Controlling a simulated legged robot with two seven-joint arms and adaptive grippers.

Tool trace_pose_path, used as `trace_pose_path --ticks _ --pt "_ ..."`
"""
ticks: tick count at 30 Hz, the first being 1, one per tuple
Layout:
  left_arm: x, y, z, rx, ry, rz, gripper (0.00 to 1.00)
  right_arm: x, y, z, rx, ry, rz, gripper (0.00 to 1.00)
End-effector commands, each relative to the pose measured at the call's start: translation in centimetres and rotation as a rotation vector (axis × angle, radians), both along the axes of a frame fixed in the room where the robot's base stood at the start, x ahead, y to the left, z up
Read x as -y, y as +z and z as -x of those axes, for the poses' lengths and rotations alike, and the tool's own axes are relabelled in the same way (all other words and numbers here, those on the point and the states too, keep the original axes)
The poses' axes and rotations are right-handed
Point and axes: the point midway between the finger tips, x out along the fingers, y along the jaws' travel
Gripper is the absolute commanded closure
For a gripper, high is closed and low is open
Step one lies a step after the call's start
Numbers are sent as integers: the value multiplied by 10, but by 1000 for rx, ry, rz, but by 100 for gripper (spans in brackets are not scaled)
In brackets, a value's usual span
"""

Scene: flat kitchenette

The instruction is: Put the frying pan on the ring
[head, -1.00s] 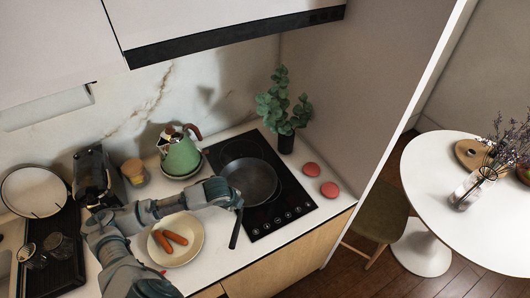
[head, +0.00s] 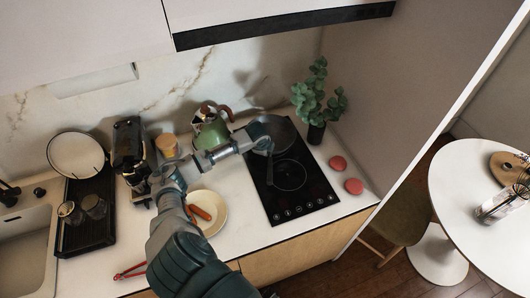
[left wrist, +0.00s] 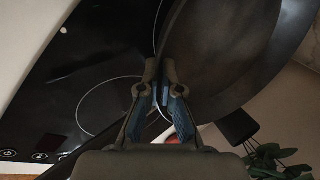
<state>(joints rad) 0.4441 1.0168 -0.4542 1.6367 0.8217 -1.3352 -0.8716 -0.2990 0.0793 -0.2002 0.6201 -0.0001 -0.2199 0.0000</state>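The dark frying pan (head: 284,132) is over the back part of the black hob (head: 318,188) in the head view. Its handle (head: 270,172) points toward the front. My left gripper (head: 262,146) is closed at the handle, near the pan's edge. In the left wrist view the fingers (left wrist: 161,84) are close together beside the pan (left wrist: 225,50); the grip itself is partly hidden. The front ring (head: 290,175) is bare and also shows in the wrist view (left wrist: 84,112). I cannot tell whether the pan touches the hob. My right gripper is not in view.
A green moka pot (head: 211,132) stands left of the pan, and a plant vase (head: 316,132) to its right. Two pink round objects (head: 338,163) sit right of the hob.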

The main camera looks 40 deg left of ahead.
Motion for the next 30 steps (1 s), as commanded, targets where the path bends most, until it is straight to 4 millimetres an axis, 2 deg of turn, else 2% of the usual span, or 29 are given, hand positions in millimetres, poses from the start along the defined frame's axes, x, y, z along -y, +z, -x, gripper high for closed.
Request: trace_pose_path --ticks 1,5,8,15,21,23,30 --pt "-5 2 -7 6 2 1 100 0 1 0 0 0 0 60" --pt "-12 1 -14 4 -1 0 100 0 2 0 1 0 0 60" --pt "-13 -4 -15 3 -1 -1 100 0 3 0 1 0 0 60" --pt "-13 -33 -14 2 -2 -2 100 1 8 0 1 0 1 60" --pt "-13 -35 -14 4 -2 -3 100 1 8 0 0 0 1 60" --pt "-13 -37 -13 0 -2 -1 83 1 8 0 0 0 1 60" --pt "-13 -37 -14 -1 -2 0 83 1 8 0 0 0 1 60"
